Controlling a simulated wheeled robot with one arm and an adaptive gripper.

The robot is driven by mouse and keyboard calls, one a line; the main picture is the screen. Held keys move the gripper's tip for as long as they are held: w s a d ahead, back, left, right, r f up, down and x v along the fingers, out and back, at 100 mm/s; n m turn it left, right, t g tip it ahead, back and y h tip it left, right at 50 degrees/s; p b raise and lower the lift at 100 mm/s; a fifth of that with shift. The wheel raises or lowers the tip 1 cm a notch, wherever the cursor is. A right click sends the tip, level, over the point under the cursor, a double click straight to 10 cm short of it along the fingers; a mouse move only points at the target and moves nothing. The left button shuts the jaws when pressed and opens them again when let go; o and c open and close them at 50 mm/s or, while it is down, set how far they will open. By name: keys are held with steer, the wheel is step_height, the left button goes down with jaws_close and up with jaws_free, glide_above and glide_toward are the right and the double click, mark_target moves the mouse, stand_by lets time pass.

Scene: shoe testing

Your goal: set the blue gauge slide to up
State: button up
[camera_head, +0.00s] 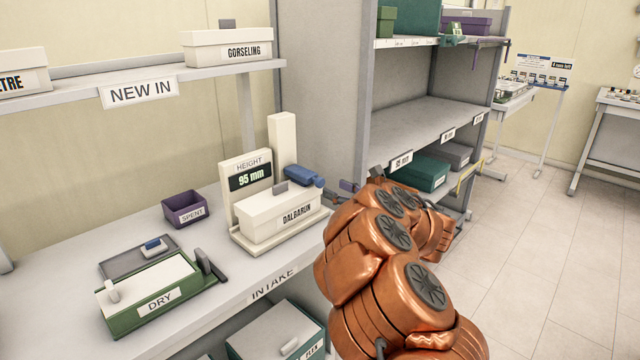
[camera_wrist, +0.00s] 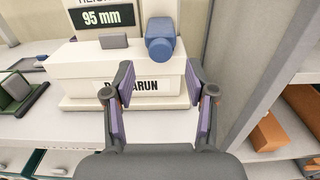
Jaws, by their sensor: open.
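The blue gauge slide (camera_head: 303,176) sits on the tall cream post (camera_head: 282,140) of the height gauge, low down near the lid of the DALGARUN box (camera_head: 285,220). The gauge display (camera_head: 250,178) reads 95 mm. In the wrist view the blue slide (camera_wrist: 160,40) shows just beyond my fingers, with the DALGARUN box (camera_wrist: 80,70) below it. My gripper (camera_wrist: 158,85) is open and empty, its purple-padded fingers apart in front of the box. In the head view my copper arm hides most of the gripper; a purple bit of it (camera_head: 348,186) shows right of the slide.
A purple SPENT bin (camera_head: 185,208) and a green DRY box (camera_head: 150,295) stand left on the INTAKE bench (camera_head: 235,275). The NEW IN shelf (camera_head: 60,97) runs above at the left. A grey shelf unit (camera_head: 420,120) rises close on the right.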

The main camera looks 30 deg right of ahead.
mark_target(322, 183)
steer(key=p+x, duration=0.1)
steer(key=x, duration=0.6)
steer(key=shift+c, duration=0.2)
jaws_close()
stand_by(0.4)
